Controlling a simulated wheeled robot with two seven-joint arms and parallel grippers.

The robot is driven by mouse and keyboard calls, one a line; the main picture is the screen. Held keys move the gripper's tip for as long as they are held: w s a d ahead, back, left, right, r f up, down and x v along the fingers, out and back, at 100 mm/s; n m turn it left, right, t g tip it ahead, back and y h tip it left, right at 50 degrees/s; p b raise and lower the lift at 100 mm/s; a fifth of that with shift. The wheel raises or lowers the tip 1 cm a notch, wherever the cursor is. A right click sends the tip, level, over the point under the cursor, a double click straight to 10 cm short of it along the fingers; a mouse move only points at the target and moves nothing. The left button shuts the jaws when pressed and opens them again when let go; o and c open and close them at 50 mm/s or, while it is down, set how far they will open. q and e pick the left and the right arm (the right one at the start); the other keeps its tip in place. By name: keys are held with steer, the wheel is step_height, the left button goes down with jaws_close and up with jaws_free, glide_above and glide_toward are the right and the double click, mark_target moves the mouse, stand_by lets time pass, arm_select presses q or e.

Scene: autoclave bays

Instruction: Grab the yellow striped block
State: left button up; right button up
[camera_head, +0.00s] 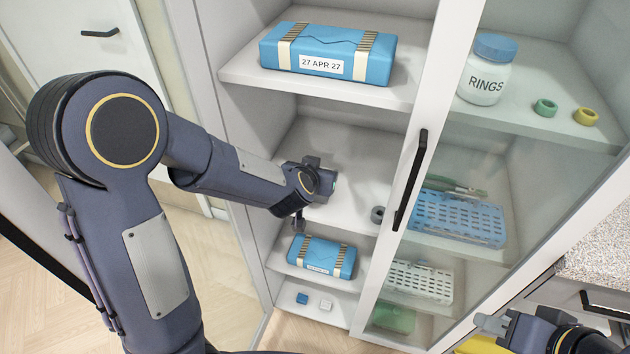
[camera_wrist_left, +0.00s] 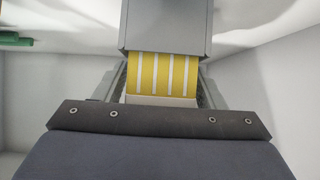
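The yellow block with pale stripes (camera_wrist_left: 163,75) shows in the left wrist view, between grey gripper parts at both sides. A grey box-like part covers its upper end. I cannot tell whether the fingers press on it. In the head view my left gripper (camera_head: 318,188) reaches into the middle compartment of the open cabinet, and the block does not show there. My right gripper (camera_head: 492,322) is at the lower right, outside the cabinet; its opening is unclear.
Around the left arm are the cabinet's upper shelf with a blue wrapped pack (camera_head: 330,52) and a lower one with another (camera_head: 322,257). A glass door with a black handle (camera_head: 410,180) stands to the right. A grey ring (camera_head: 377,214) lies near the left gripper.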

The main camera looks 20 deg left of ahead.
arm_select(q)
steer(key=c, duration=0.7)
steer(key=shift+c, duration=0.2)
